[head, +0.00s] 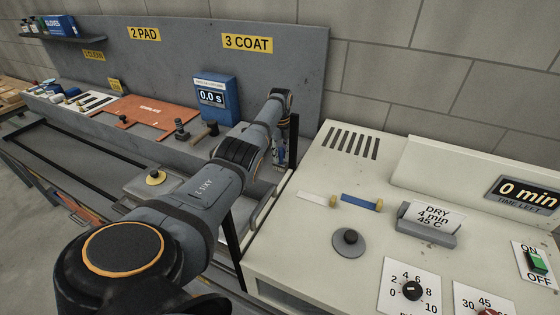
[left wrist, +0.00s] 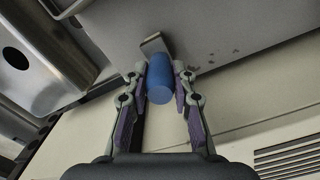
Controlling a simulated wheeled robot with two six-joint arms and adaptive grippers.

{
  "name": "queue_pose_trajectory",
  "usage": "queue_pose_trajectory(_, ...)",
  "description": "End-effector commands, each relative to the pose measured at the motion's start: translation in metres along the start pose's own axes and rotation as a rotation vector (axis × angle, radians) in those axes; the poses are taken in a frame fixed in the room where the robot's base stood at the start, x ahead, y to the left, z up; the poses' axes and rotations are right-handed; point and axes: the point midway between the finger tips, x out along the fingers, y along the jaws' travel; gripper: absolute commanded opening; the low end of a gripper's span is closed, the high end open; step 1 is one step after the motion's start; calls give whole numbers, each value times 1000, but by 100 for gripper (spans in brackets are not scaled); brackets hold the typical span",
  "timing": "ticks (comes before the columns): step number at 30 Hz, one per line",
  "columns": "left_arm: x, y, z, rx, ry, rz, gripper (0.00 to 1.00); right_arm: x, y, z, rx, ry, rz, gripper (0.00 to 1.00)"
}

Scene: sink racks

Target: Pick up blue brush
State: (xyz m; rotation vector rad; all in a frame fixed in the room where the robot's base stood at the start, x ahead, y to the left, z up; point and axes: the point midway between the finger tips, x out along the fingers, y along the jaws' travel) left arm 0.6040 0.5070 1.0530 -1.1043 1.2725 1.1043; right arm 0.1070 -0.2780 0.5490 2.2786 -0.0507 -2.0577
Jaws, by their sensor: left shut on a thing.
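My left gripper (head: 280,155) is at the end of the arm that reaches across the middle of the head view, mostly hidden by its own links. No bristles show. A grey metal piece (left wrist: 153,46) shows just beyond it; I cannot tell if they are joined. My right gripper is not in view.
The white machine (head: 300,240) with a grey knob (head: 349,242) and a DRY card (head: 431,220) stands right of the arm. A grey bench with an orange mat (head: 150,113) and a blue timer (head: 215,97) is behind. A grey panel stands behind the bench.

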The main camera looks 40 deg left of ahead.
Motion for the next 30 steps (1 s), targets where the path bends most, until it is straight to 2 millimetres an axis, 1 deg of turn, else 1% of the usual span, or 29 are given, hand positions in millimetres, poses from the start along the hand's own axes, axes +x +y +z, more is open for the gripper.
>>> queue_pose_trajectory(8,0,0,0,0,0,0,0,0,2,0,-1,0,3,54)
queue_pose_trajectory(13,-9,0,1,0,-2,-2,0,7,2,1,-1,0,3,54)
queue_pose_trajectory(17,-28,-1,1,0,-3,-6,0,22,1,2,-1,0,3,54)
queue_pose_trajectory(18,-35,5,3,-2,-3,-3,0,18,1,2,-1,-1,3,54)
queue_pose_trajectory(21,-48,16,5,-1,-4,-1,0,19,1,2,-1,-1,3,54)
queue_pose_trajectory(23,-57,25,7,-2,-5,-3,0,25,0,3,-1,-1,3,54)
queue_pose_trajectory(25,-70,36,8,0,-7,-2,0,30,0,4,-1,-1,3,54)
queue_pose_trajectory(26,-85,42,10,-2,-6,0,0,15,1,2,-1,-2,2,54)
queue_pose_trajectory(27,-95,48,11,-1,-6,0,0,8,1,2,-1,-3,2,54)
queue_pose_trajectory(28,-100,53,12,0,-6,2,0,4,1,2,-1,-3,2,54)
queue_pose_trajectory(30,-108,67,15,-2,-5,7,0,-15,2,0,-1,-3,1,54)
